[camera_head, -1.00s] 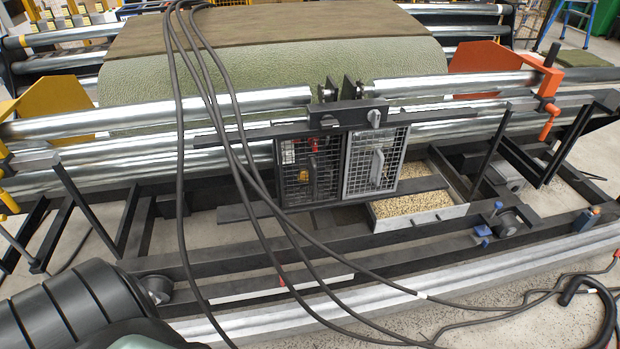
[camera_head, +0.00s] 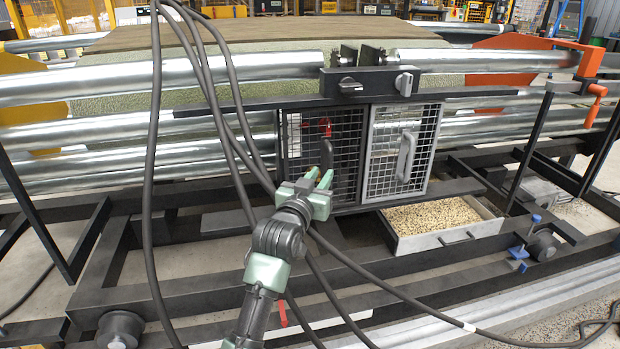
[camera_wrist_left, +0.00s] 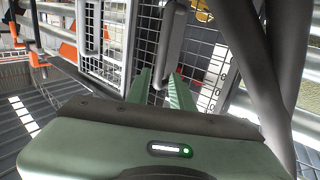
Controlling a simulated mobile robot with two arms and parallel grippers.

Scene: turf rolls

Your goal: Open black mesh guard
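The black mesh guard (camera_head: 345,145) hangs closed on the left of the silver mesh guard (camera_head: 415,130), under a dark bar. Its black handle (camera_head: 327,156) stands upright near its middle; in the left wrist view the handle (camera_wrist_left: 174,38) is just beyond the fingers. My left gripper (camera_head: 318,179) is in front of the lower part of the black guard, just below the handle. In the left wrist view its green fingers (camera_wrist_left: 160,92) are apart with nothing between them. Whether they touch the handle cannot be told. My right gripper is not in view.
Several black cables (camera_head: 230,130) hang left of the black guard and pass close to my left arm. A tray of pellets (camera_head: 478,229) sits below the silver guard. A bar with two knobs (camera_head: 370,82) is above both guards. Dark frame rails run in front.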

